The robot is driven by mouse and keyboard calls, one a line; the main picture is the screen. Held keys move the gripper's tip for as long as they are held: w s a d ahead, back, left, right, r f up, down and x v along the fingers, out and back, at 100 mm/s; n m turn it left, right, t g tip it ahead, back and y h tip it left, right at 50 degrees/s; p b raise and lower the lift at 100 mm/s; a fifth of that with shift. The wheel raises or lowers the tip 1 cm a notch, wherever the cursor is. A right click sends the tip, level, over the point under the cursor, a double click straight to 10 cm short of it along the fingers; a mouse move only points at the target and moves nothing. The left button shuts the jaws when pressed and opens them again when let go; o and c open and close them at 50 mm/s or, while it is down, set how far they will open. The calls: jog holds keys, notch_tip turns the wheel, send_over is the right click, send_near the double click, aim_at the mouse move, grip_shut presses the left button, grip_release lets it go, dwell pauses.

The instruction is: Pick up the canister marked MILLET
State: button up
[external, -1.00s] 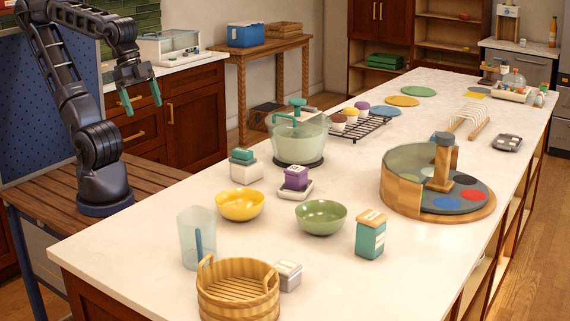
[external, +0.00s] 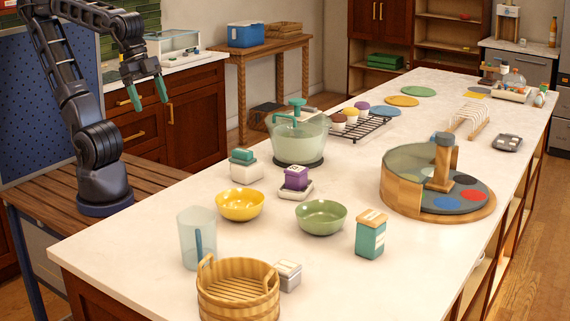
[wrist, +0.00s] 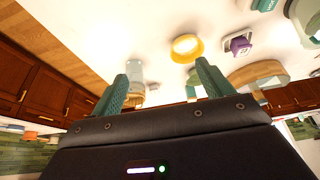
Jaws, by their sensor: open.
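Several canister-like containers stand on the white counter in the external view: a teal one with a wooden lid (external: 370,238), a purple one (external: 296,178) on a small pale base, a white one with a teal top (external: 246,171), and a small grey-white one (external: 288,274) beside the basket. No lettering is readable, so I cannot tell which is marked MILLET. My gripper (external: 150,98) is open and empty, raised to the left of the counter and away from all of them. Its teal fingers (wrist: 163,82) frame the lower middle of the wrist view. The purple container (wrist: 238,45) shows there at upper right.
A yellow bowl (external: 240,205), green bowl (external: 321,217), clear jug (external: 196,240) and wooden basket (external: 239,282) crowd the near counter. A lidded bowl (external: 298,141) stands behind, and a round wooden stand (external: 400,202) at right. Bare counter lies at the front right.

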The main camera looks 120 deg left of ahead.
jog(key=w+r, duration=0.4)
jog(key=w, duration=0.9)
jog(key=m, duration=0.1)
send_over(371, 215)
jog(key=s, duration=0.3)
notch_tip(371, 215, down, 18)
jog(key=shift+h, duration=0.3)
jog(key=shift+a+x, duration=0.15)
jog(key=shift+x, duration=2.65)
jog(key=shift+a+x, duration=0.15)
jog(key=shift+x, duration=2.6)
jog(key=shift+s, duration=0.15)
jog(key=c, duration=1.2)
